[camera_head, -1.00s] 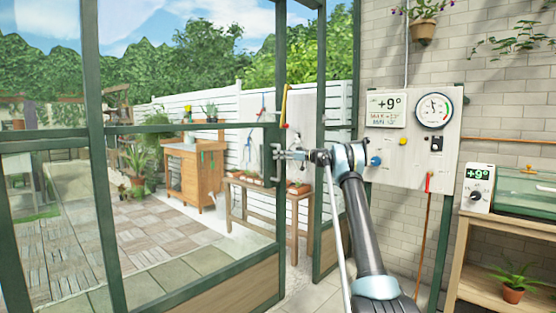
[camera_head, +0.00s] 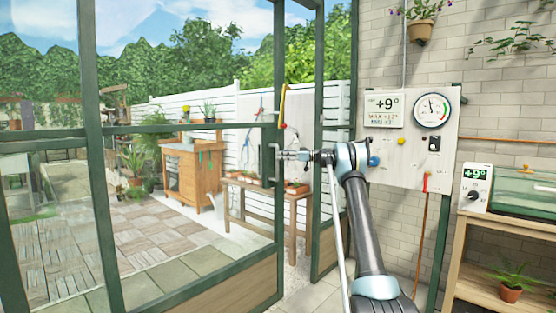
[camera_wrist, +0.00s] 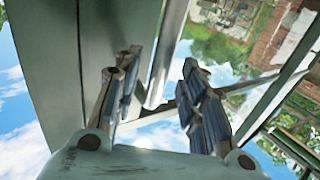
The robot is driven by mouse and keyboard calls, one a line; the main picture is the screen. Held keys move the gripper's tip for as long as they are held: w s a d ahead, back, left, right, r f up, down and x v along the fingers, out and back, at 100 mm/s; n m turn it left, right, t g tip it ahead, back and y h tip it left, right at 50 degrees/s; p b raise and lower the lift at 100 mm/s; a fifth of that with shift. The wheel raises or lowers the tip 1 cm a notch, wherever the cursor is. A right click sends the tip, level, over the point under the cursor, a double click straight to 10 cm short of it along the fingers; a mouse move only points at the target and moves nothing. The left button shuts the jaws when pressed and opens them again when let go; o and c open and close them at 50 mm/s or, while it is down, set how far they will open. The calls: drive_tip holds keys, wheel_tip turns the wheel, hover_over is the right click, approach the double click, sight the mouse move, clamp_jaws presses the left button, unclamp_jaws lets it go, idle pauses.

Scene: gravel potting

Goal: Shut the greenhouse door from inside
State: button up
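The greenhouse door (camera_head: 281,215) is a green-framed glass panel with a wooden lower part. It stands ajar, with an open gap between its right edge and the green post (camera_head: 318,160). Its pale upright handle (camera_head: 274,160) is on that right edge. My gripper (camera_head: 285,153) is at the handle, its tips pointing left toward it. In the wrist view my gripper (camera_wrist: 160,95) has its two fingers spread apart. A light grey bar, likely the handle (camera_wrist: 157,75), shows between and beyond them. I cannot tell whether the fingers touch it.
A brick wall on the right carries a board (camera_head: 448,165) with a display and dial. A wooden shelf (camera_head: 462,255) with a potted fern (camera_head: 511,280) stands at the right. Outside, beyond the door, are a wooden bench (camera_head: 265,195) and a cabinet (camera_head: 185,178).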

drive_tip(key=d, duration=0.8)
drive_tip(key=shift+s+d, duration=0.35)
drive_tip(key=shift+d, duration=0.05)
drive_tip(key=shift+s, duration=0.1)
